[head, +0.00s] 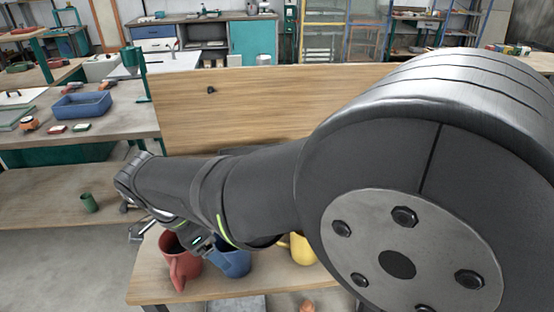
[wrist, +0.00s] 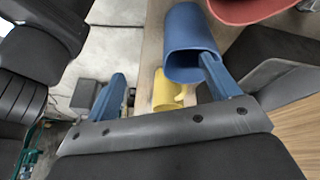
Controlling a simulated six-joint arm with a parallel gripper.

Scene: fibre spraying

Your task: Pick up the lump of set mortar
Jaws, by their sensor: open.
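I cannot make out a lump of set mortar for certain. A dark grey blocky shape (wrist: 86,94) lies on the pale floor at the left of the wrist view, but I cannot tell what it is. My gripper (wrist: 163,70) is open, its two blue fingers apart with nothing gripped between them. The right finger overlaps the rim of the blue mug (wrist: 188,45); I cannot tell whether they touch. The yellow mug (wrist: 166,92) shows between the fingers, farther off. In the head view my arm hides much of the bench.
A red mug (head: 179,262), the blue mug and the yellow mug stand in a row on the wooden bench (head: 152,287). A green cup (head: 89,203) stands on a lower shelf at left. A blue bin (head: 82,105) sits on the left table. A wooden panel (head: 240,105) rises behind.

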